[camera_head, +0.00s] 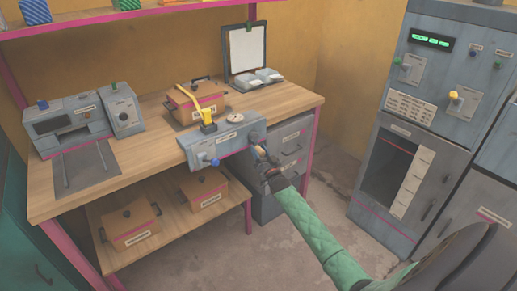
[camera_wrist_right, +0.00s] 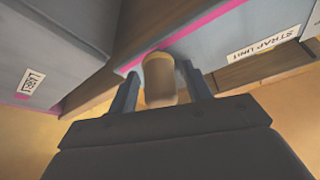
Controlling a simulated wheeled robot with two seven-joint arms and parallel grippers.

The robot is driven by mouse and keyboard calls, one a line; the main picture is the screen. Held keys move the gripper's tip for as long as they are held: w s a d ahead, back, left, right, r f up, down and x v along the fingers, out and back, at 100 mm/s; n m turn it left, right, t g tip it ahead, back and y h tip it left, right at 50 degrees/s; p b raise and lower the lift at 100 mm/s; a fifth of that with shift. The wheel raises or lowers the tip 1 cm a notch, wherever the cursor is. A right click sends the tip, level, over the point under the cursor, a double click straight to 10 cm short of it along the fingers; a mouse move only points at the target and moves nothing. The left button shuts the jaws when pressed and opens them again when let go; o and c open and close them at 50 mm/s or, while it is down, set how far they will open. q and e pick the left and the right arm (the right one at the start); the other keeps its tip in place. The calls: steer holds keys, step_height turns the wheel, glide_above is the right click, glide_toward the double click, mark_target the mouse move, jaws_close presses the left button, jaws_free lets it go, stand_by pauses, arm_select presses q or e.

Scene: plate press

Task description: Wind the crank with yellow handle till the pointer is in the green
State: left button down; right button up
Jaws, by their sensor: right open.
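The grey strap unit (camera_head: 228,142) sits at the front edge of the wooden bench, with a crank at its right end. In the right wrist view, a tan-yellow rounded handle (camera_wrist_right: 160,80) stands between the two fingers of my right gripper (camera_wrist_right: 158,88). The jaws are open, one finger on each side of the handle. In the head view my right gripper (camera_head: 266,163) is at the unit's right end and hides much of the crank. A small round dial (camera_head: 236,118) shows on the unit; its pointer and green zone are too small to read. My left gripper is out of view.
A blue knob (camera_head: 209,162) sticks out of the unit's front, and a yellow lever (camera_head: 207,119) stands on top. A grey drawer cabinet (camera_head: 292,145) is close behind my right gripper. A tall grey machine (camera_head: 425,130) stands at right. Floor between them is clear.

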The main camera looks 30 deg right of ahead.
steer(key=shift+w+r, duration=0.2)
steer(key=shift+w, duration=0.35)
jaws_close()
steer(key=shift+r, duration=0.15)
